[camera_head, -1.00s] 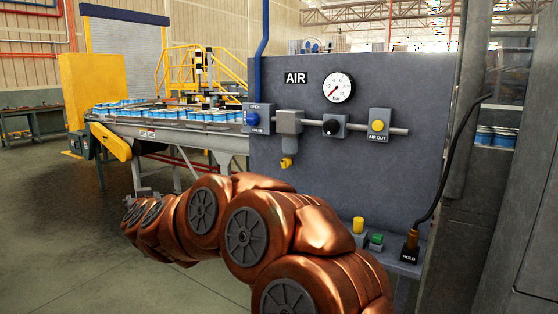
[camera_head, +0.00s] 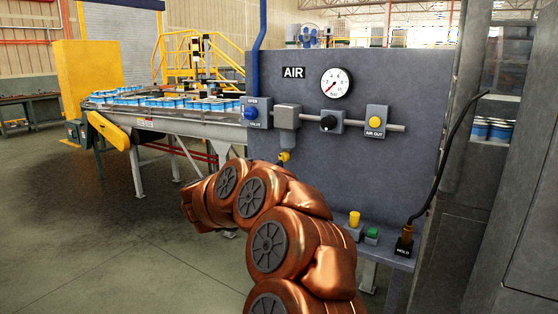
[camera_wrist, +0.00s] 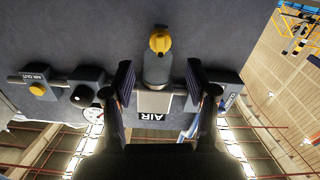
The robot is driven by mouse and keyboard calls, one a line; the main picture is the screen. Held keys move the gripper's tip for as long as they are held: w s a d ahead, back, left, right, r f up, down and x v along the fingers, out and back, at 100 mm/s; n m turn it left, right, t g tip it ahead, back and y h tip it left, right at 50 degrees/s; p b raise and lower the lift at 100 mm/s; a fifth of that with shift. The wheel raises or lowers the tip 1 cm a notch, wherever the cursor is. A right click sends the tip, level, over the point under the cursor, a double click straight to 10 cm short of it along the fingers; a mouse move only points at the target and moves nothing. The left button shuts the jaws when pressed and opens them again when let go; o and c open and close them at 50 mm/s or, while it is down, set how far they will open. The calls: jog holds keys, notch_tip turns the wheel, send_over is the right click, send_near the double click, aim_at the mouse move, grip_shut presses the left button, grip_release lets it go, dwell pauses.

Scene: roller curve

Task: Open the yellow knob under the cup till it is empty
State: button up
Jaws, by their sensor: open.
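The grey cup (camera_head: 287,117) hangs on the air pipe of the grey panel, with the yellow knob (camera_head: 284,156) under it. My copper arm partly covers the space just below the knob in the head view. In the wrist view, which is upside down, the cup (camera_wrist: 157,70) and the yellow knob (camera_wrist: 160,42) show ahead. My gripper (camera_wrist: 158,78) is open, with one dark finger on each side of the cup in the picture. The knob appears beyond the fingertips and apart from them. The cup's contents cannot be made out.
On the panel are a blue valve (camera_head: 251,113), a gauge (camera_head: 336,83), a black regulator knob (camera_head: 329,122) and a yellow air-out button (camera_head: 376,122). A shelf below bears a yellow button (camera_head: 354,219), a green button (camera_head: 372,233) and a hold plug (camera_head: 405,240). A conveyor (camera_head: 185,118) stands left.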

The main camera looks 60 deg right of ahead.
aim_at(280, 158)
jog(key=d, duration=0.6)
jog(key=shift+w, duration=0.15)
jog(key=shift+d, duration=0.1)
grip_shut()
jog(key=shift+r+m+p, duration=0.15)
jog(key=shift+m+p, duration=0.25)
jog(key=shift+p, duration=0.25)
jog(key=shift+m, duration=0.5)
